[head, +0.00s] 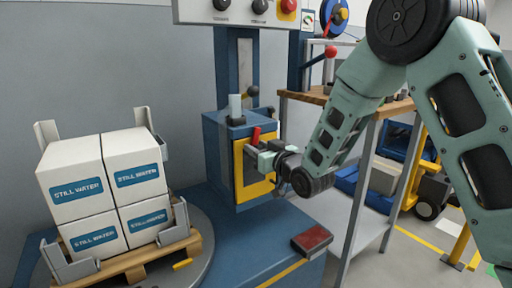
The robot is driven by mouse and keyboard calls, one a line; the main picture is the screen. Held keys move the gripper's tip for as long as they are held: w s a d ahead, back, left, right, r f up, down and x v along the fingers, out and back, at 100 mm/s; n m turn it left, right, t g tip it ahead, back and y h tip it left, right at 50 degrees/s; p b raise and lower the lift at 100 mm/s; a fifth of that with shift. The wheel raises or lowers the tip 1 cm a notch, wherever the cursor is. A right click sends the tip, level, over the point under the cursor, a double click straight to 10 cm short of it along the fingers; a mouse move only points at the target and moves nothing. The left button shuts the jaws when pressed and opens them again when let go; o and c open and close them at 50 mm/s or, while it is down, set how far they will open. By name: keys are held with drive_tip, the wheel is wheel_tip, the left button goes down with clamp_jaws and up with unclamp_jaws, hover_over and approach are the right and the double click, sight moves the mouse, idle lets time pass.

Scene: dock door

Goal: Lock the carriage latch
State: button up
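The blue carriage (217,150) with a yellow front panel (254,189) sits on the upright mast (243,60). A short red lever (256,133) stands up, slightly tilted, at the panel's top; it looks like the latch handle, but I cannot be sure. My gripper (256,155) is in front of the yellow panel, just below and right of the red lever. Its fingers are small and partly hidden by the wrist, so I cannot tell whether they touch the lever or are open.
Wrapped white boxes (104,190) stand on a wooden pallet (135,264) on a round turntable at left. A dark red block (312,240) lies on the blue base. A metal-legged bench (352,215) stands close on the right under my arm. A control panel (250,10) hangs above.

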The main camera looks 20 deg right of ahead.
drive_tip(key=c, duration=0.8)
drive_tip(key=shift+d+f+n+b, duration=0.1)
drive_tip(key=shift+f+n+b, duration=0.15)
drive_tip(key=shift+n+b, duration=0.3)
drive_tip(key=shift+w+d+r+n+b, duration=0.1)
drive_tip(key=shift+d+n+b, duration=0.1)
drive_tip(key=shift+n, duration=0.4)
drive_tip(key=shift+d+n+b, duration=0.1)
drive_tip(key=shift+n+b, duration=0.05)
drive_tip(key=shift+n, duration=0.4)
drive_tip(key=shift+o, duration=0.2)
drive_tip(key=o, duration=0.8)
drive_tip(key=shift+c, duration=0.2)
drive_tip(key=shift+d, duration=0.1)
